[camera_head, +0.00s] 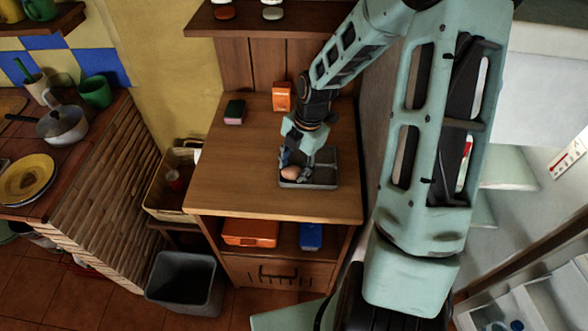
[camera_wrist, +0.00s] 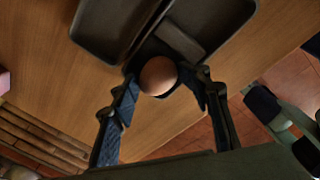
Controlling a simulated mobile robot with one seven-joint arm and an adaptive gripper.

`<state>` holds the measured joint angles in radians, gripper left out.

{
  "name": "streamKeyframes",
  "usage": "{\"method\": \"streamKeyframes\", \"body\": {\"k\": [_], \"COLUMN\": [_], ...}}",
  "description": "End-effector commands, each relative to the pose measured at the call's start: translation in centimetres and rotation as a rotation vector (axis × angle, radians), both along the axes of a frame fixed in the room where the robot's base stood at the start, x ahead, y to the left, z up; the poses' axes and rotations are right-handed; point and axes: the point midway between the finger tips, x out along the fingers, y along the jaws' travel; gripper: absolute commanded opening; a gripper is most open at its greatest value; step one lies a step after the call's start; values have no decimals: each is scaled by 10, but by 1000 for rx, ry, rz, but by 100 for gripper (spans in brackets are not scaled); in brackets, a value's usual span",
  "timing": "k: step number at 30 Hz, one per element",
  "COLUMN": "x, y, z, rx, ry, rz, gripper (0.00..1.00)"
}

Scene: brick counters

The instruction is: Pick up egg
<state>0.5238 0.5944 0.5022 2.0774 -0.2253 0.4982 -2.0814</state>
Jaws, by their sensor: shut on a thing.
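The brown egg (camera_wrist: 158,76) sits between the fingertips of my gripper (camera_wrist: 163,88) in the wrist view. In the head view the egg (camera_head: 290,174) shows at the left end of a dark grey divided tray (camera_head: 322,184) on the wooden cabinet top. My gripper (camera_head: 292,160) reaches down from above and is shut on the egg. The tray (camera_wrist: 100,38) also shows in the wrist view, with its compartments beyond the egg. I cannot tell whether the egg still touches the tray.
An orange box (camera_head: 281,97) and a dark box with a pink side (camera_head: 234,112) stand at the back of the cabinet top (camera_head: 225,180). The front and left of the top are clear. A grey bin (camera_head: 182,282) stands on the floor, front left.

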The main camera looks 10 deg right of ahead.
Motion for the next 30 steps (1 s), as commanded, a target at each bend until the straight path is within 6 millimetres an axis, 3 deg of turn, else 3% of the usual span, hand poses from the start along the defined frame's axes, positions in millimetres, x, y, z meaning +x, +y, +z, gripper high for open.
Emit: {"method": "streamKeyframes", "body": {"k": [4,14,21,30], "x": [2,-51,-102,-132], "y": [-2,-15,-26,-31], "z": [23,88,110,121], "rx": [-3,-6,-5,-2], "ry": [-6,-6,-2,-2], "rz": [-3,-7,-8,-10], "gripper": [28,28,28,28]}}
